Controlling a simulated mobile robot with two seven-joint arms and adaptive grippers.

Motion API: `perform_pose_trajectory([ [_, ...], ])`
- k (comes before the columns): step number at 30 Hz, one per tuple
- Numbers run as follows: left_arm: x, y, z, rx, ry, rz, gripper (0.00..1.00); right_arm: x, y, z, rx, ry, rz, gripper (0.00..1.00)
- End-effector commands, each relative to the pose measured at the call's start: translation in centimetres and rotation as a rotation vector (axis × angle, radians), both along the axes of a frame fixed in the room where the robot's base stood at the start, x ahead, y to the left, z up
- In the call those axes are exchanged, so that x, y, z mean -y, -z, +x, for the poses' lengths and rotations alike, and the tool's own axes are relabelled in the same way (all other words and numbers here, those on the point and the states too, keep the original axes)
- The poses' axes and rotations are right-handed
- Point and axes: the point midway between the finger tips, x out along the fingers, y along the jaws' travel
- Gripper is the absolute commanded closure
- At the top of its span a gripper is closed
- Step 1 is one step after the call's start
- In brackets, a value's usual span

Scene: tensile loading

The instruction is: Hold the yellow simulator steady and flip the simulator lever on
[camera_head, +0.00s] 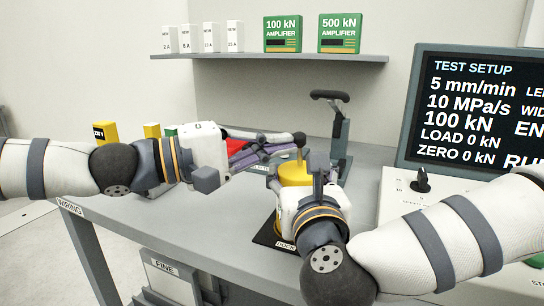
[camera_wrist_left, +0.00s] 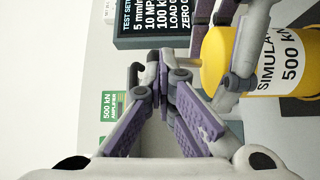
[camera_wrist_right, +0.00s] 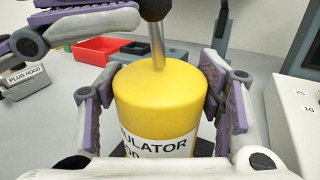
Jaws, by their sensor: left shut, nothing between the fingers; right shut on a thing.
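The yellow simulator (camera_head: 294,174) is an upright cylinder with a white label, standing on the bench. It also shows in the left wrist view (camera_wrist_left: 245,62) and in the right wrist view (camera_wrist_right: 155,95). My right gripper (camera_wrist_right: 160,98) is shut on it, with one finger on each side. The simulator lever, a thin metal rod (camera_wrist_right: 157,42) with a dark knob (camera_head: 299,139), stands up from its top. My left gripper (camera_wrist_left: 157,82) is shut and empty, its tips beside the lever knob. Whether they touch the knob I cannot tell.
A red tray (camera_wrist_right: 100,50) lies behind the simulator. A dark stand with a handle (camera_head: 338,125) rises just behind it. A monitor (camera_head: 475,105) is at the right, above a panel with a black knob (camera_head: 421,181). The grey bench (camera_head: 190,225) is clear at the front left.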

Motion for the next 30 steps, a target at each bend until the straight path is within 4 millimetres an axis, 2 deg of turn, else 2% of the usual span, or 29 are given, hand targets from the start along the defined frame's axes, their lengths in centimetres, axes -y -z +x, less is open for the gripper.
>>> perform_pose_trajectory([
  [8,0.5,-0.7,1.2,-0.029,0.004,0.010,1.00,-0.1,0.0,0.0,-0.001,-0.002,0.000,0.84],
  [17,-0.1,-0.9,1.0,-0.035,0.002,0.008,1.00,0.0,0.0,0.0,-0.001,-0.001,0.001,0.84],
  [20,-1.5,-1.6,0.4,-0.031,0.001,0.008,1.00,0.0,0.0,0.0,-0.001,-0.001,0.001,0.84],
  [30,-8.5,-4.7,-2.6,-0.029,0.001,0.009,1.00,0.0,0.0,0.0,-0.001,-0.001,0.001,0.84],
])
